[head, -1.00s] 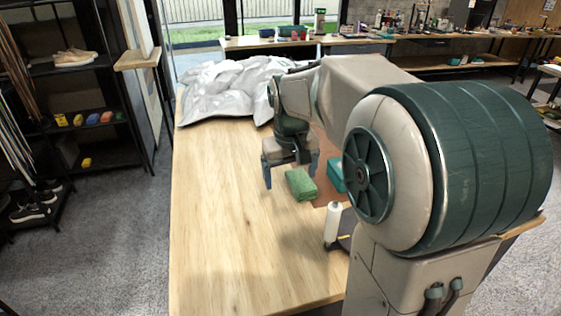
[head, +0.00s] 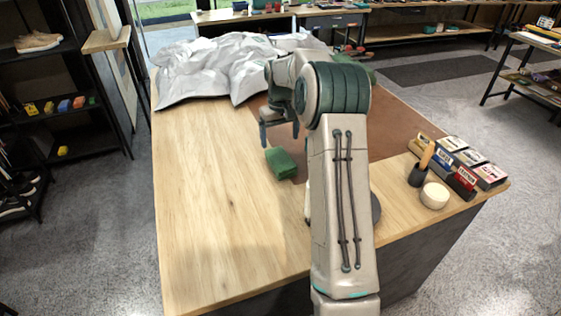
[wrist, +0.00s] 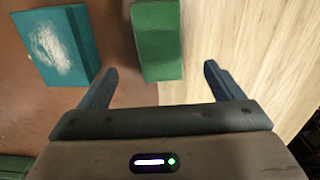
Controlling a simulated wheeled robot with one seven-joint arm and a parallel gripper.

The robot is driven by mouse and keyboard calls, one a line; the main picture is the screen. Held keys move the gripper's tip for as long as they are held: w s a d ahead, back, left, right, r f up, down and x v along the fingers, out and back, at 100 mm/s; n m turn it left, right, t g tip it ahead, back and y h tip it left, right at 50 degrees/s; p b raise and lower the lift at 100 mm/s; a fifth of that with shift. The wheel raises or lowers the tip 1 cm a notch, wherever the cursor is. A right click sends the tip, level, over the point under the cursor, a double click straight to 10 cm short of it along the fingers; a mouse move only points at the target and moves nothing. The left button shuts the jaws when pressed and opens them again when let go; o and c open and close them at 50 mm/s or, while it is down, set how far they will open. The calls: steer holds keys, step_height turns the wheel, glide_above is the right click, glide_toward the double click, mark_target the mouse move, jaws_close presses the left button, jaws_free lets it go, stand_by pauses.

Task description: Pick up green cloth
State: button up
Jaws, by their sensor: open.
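The green cloth (head: 281,163) is a thick folded block lying on the wooden table, by the edge of a brown mat. My gripper (head: 279,134) is open and empty, just beyond the cloth in the head view, with its fingers pointing down. In the wrist view the cloth (wrist: 157,45) lies ahead of the gap between my two fingers (wrist: 160,75). Its near end is close to the fingertip line, and I see no contact. My arm covers part of the table to the right of the cloth in the head view.
A teal box (wrist: 62,45) lies on the brown mat (head: 395,118), left of the cloth in the wrist view. A crumpled silver-white sheet (head: 215,68) covers the table's far left. Small boxes (head: 466,160), a round tub (head: 434,195) and a dark cup (head: 417,176) stand at right. The table's left side is clear.

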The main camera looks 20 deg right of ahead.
mark_target(281, 158)
step_height(281, 158, down, 9)
steer(key=shift+s+f+p, duration=0.15)
steer(key=shift+f+p, duration=0.05)
steer(key=shift+p, duration=0.9)
steer(key=shift+c, duration=0.4)
steer(key=c, duration=1)
